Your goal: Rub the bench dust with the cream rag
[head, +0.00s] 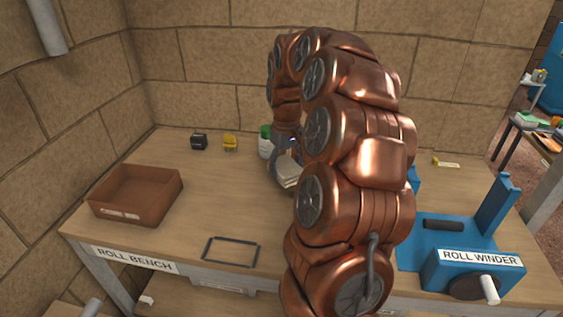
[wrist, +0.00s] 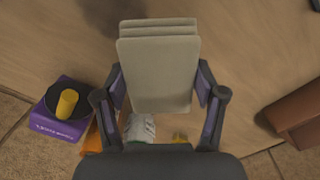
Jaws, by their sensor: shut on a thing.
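The cream rag (head: 288,171) is a folded, layered pad. My gripper (head: 286,158) is shut on it, above the middle of the bench (head: 200,215) in the head view. In the wrist view the rag (wrist: 158,75) sits between the two fingers of my gripper (wrist: 160,92). I cannot tell whether the rag touches the bench top. A faint dark smudge (wrist: 203,4) shows at the top edge of the wrist view; I cannot tell whether it is dust or shadow. My arm hides part of the bench in the head view.
A brown tray (head: 135,197) stands at the left, with a dark rectangular frame (head: 231,252) near the front edge. A black block (head: 199,142), a yellow item (head: 230,143) and a green-and-white can (head: 265,144) stand at the back. A blue roll winder (head: 462,262) is at the right.

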